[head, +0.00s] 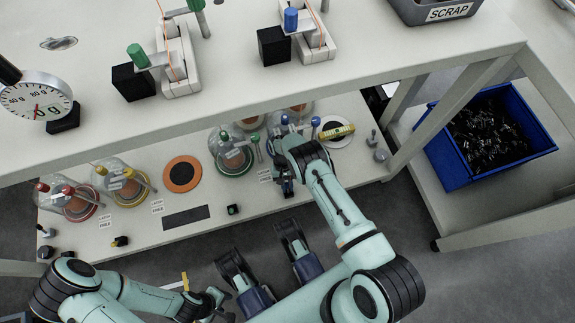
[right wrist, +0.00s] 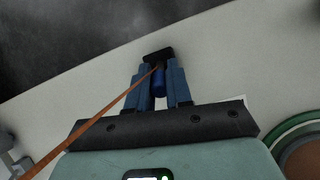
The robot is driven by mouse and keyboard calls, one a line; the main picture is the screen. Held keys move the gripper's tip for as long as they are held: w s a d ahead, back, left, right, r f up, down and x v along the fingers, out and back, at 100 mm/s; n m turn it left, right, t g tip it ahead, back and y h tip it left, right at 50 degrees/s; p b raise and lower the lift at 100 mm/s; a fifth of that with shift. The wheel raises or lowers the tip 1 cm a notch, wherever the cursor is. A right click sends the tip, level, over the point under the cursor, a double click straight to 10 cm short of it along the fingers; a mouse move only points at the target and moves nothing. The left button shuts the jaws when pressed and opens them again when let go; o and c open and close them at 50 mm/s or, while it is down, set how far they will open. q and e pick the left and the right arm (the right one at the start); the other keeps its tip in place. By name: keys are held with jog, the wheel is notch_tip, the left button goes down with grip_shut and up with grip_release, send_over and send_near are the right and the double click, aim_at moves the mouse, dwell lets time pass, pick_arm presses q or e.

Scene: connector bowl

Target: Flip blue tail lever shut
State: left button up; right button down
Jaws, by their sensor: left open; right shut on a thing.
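A lever with a blue knob (head: 291,19) sits on a white fixture (head: 317,42) at the back of the upper bench. A black block (head: 273,45) stands beside it, and an orange cord runs over the fixture. I cannot tell whether this lever is open or shut. My right gripper (head: 285,182) is over the lower shelf, well below that fixture. In the right wrist view it is shut on a blue and black piece (right wrist: 159,82), with an orange cord (right wrist: 95,122) running off to the lower left. My left gripper (head: 264,262) is open and empty in front of the shelf.
Bell jars with red, yellow and green (head: 232,150) fittings stand on the lower shelf (head: 130,238); blue knobs (head: 315,121) show near my right arm. A similar green-knobbed fixture (head: 180,65) and a dial gauge (head: 36,97) are on the upper bench. A blue bin (head: 447,160) is right.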

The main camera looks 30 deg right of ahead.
jog(key=shift+f, duration=0.15)
dwell(0.4)
jog(key=c, duration=1)
grip_release()
jog(key=shift+c, duration=0.2)
pick_arm(q)
jog(key=shift+w+d+r+t+p, duration=0.15)
jog(key=shift+w+r+p, duration=0.1)
jog(key=shift+w, duration=0.2)
jog(key=shift+w+a+r+t+p, duration=0.1)
jog(key=shift+w+t+p, duration=0.1)
jog(key=shift+w, duration=0.2)
pick_arm(e)
jog(key=v, duration=1.3)
jog(key=shift+w, duration=0.35)
jog(key=shift+d, duration=0.1)
